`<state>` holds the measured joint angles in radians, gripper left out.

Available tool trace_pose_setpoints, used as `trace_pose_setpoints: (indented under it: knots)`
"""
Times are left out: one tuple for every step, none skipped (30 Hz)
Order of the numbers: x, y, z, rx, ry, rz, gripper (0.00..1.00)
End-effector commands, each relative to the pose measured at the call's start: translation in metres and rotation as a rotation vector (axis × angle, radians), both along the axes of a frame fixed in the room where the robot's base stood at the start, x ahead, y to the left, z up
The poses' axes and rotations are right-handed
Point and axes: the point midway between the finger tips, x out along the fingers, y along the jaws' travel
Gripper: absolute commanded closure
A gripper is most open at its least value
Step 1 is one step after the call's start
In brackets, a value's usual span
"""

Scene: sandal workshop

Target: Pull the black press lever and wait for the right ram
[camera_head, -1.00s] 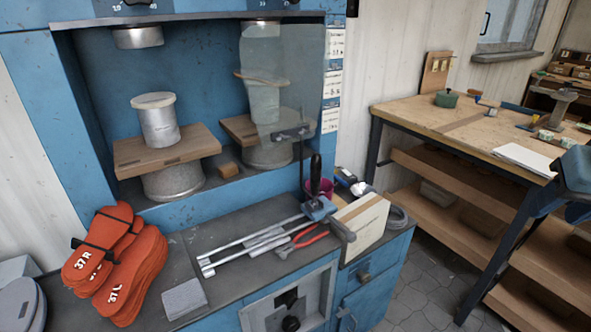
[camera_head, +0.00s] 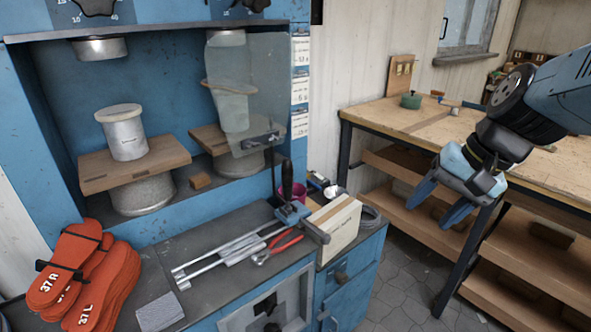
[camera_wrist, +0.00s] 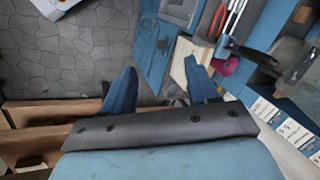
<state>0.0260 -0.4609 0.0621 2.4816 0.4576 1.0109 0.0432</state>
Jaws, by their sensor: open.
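The black press lever (camera_head: 287,180) stands upright on a blue-grey mount at the right front of the blue press. In the wrist view, the black lever (camera_wrist: 252,56) lies right of my fingers. The right ram (camera_head: 226,42) hangs behind a clear guard (camera_head: 260,85) above the right bed; the guard blurs the gap below. The left ram (camera_head: 100,48) is raised clear of a metal cylinder (camera_head: 125,135) on a wooden board. My gripper (camera_head: 430,213) is open and empty, right of the lever and apart from it, in front of the workbench. Its fingers also show in the wrist view (camera_wrist: 160,68).
Metal rods (camera_head: 230,252) and red pliers (camera_head: 277,246) lie on the press ledge below the lever. A cardboard box (camera_head: 334,222) stands right of it. Orange soles (camera_head: 85,272) are stacked at left. Open floor lies between press and workbench (camera_head: 425,118).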

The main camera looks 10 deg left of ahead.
Motion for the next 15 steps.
trace_pose_setpoints:
  knots:
    - [0.005,0.011,-0.007,0.053,0.060,-0.022,0.41]
    - [0.007,0.018,-0.010,0.086,0.091,-0.037,0.41]
    - [0.010,0.028,-0.014,0.130,0.134,-0.057,0.41]
    - [0.013,0.035,-0.017,0.162,0.167,-0.072,0.41]
    - [0.016,0.042,-0.020,0.195,0.198,-0.089,0.41]
    - [0.020,0.051,-0.023,0.239,0.242,-0.111,0.41]
    - [0.022,0.058,-0.025,0.272,0.274,-0.128,0.41]
    - [0.025,0.064,-0.027,0.303,0.305,-0.144,0.41]
    - [0.030,0.073,-0.029,0.346,0.347,-0.168,0.41]
    - [0.033,0.079,-0.031,0.378,0.379,-0.186,0.41]
    - [0.037,0.085,-0.033,0.411,0.410,-0.205,0.41]
    - [0.042,0.093,-0.035,0.453,0.452,-0.232,0.41]
    - [0.046,0.099,-0.037,0.485,0.483,-0.251,0.41]
    - [0.050,0.105,-0.038,0.518,0.514,-0.271,0.41]
    - [0.056,0.112,-0.040,0.559,0.553,-0.299,0.41]
